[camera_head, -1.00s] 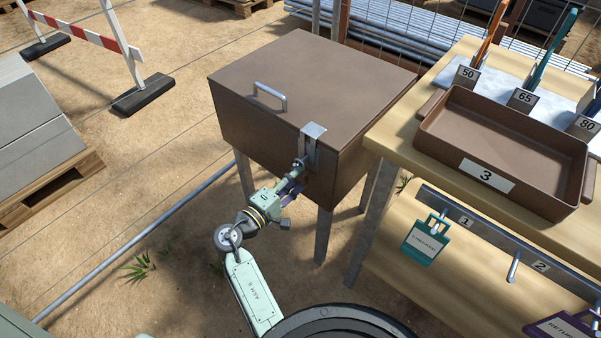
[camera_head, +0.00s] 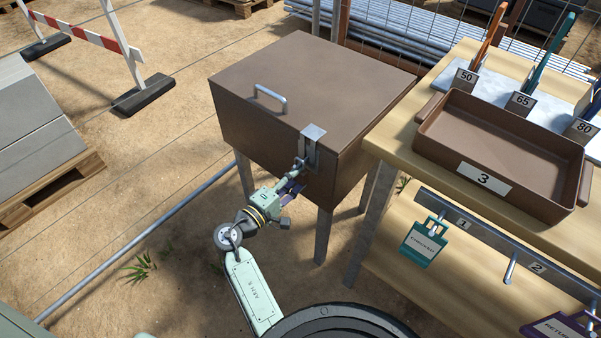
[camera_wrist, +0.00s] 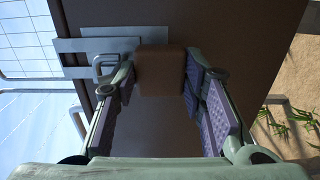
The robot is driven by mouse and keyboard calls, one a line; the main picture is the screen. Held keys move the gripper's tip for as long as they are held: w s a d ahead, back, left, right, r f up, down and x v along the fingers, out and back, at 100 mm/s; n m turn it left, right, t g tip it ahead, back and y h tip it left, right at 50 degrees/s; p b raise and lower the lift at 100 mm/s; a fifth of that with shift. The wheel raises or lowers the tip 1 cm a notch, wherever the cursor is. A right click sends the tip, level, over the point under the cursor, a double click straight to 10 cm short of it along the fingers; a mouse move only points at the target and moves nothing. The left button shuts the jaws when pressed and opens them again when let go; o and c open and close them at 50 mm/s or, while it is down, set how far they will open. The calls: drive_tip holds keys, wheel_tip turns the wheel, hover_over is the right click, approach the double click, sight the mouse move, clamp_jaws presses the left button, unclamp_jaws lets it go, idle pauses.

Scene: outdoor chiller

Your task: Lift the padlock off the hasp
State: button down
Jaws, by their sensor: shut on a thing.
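The padlock (camera_wrist: 160,72) has a brown block body and a grey shackle. In the wrist view its body sits between the two finger pads of my gripper (camera_wrist: 161,88), which is shut on it. The shackle (camera_wrist: 103,64) lies against the metal hasp (camera_wrist: 100,46); I cannot tell whether it is still threaded through. In the head view the hasp (camera_head: 312,146) hangs over the front edge of the brown chiller box (camera_head: 270,125). There my gripper (camera_head: 294,178) is just below the hasp and mostly hides the padlock. The lid is closed.
A wooden bench (camera_head: 405,131) stands close at the right, with a brown tray (camera_head: 427,133) marked 3 on it. Below, a peg rail (camera_head: 490,238) holds a teal tag (camera_head: 424,243) and a purple tag (camera_head: 560,328). Open sandy ground (camera_head: 130,215) lies to the left.

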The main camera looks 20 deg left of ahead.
drive_tip(key=shift+r+v, duration=0.15)
drive_tip(key=shift+v, duration=1.35)
drive_tip(key=shift+r+v, duration=0.1)
drive_tip(key=shift+v, duration=1.35)
drive_tip(key=c, duration=1.6)
unclamp_jaws()
clamp_jaws()
